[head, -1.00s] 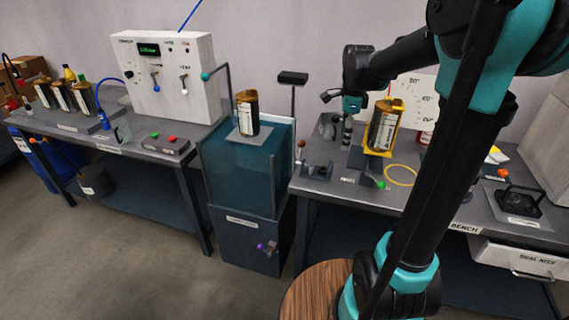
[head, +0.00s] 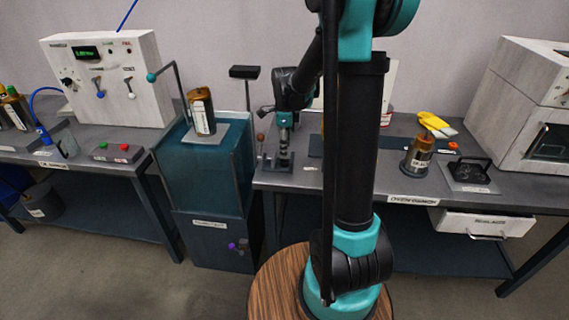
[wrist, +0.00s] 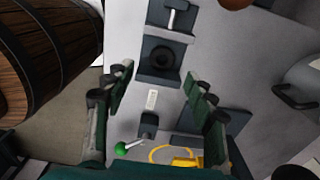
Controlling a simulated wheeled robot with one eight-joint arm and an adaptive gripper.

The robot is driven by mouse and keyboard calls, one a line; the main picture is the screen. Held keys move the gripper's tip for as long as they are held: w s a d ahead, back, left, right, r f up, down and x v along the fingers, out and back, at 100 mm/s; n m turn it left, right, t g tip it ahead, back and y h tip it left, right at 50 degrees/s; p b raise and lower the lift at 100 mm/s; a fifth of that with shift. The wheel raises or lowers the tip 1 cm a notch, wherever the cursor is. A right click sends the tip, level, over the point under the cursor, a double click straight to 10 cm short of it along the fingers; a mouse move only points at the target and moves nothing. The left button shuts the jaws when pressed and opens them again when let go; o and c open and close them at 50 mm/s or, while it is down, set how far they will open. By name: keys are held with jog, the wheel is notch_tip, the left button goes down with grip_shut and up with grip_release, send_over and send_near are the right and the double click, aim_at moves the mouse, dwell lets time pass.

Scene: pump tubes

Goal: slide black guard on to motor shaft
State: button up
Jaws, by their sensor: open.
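My gripper (wrist: 160,98) is open, its dark fingers spread wide with nothing between them. In the head view my gripper (head: 284,128) points down over the dark fixture (head: 277,163) at the bench's left end. In the wrist view the fixture (wrist: 146,76) lies beyond the fingertips and carries a round black ring (wrist: 163,58), which looks like the guard. A T-shaped metal piece (wrist: 174,17) stands behind the ring. I cannot make out the motor shaft; my arm hides the middle of the bench in the head view. A yellow part (wrist: 187,162) shows at the lower edge.
A green-knobbed lever (wrist: 121,149) and a yellow ring marking lie near the gripper. A teal tank (head: 205,165) with an amber canister (head: 201,112) stands left of the bench. An amber cylinder (head: 418,155) and a black-framed tray (head: 470,174) are to the right.

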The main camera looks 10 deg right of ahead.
aim_at(285, 163)
jog(key=shift+w+f, duration=0.15)
jog(key=shift+f, duration=2.6)
jog(key=c, duration=0.9)
